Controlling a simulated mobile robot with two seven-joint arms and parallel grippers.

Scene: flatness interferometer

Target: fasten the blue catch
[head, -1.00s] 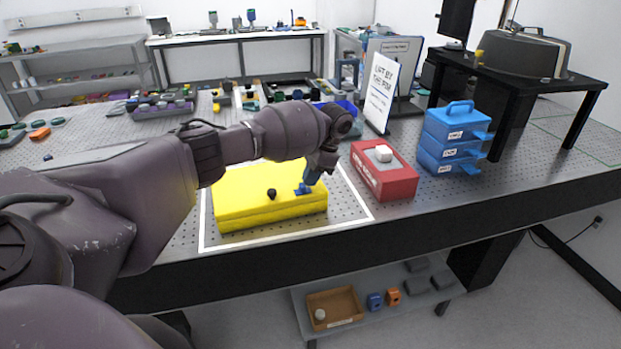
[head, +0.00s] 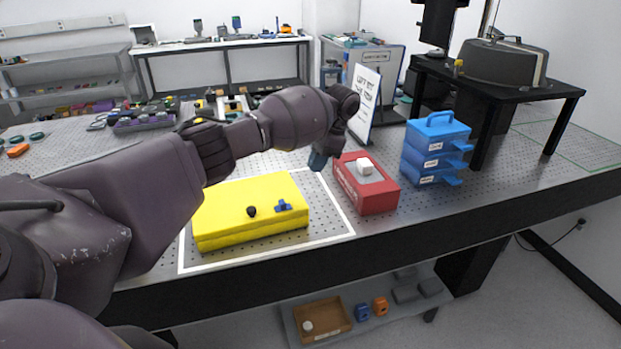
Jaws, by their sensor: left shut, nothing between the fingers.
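The blue catch (head: 284,206) sits on the front right part of the yellow case (head: 232,201), beside a black knob (head: 251,211). The case lies closed inside a white outline on the perforated bench. I cannot tell from this distance whether the catch is fastened. My left gripper (head: 318,161) is shut and empty. It hangs above and behind the case's right end, apart from the catch. My right gripper is not in view.
A red box (head: 366,190) with a white block (head: 365,168) on top stands just right of the outline. Blue stacked drawers (head: 420,161) and a white sign (head: 364,93) stand beyond it. Bare bench (head: 330,228) lies right of the case.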

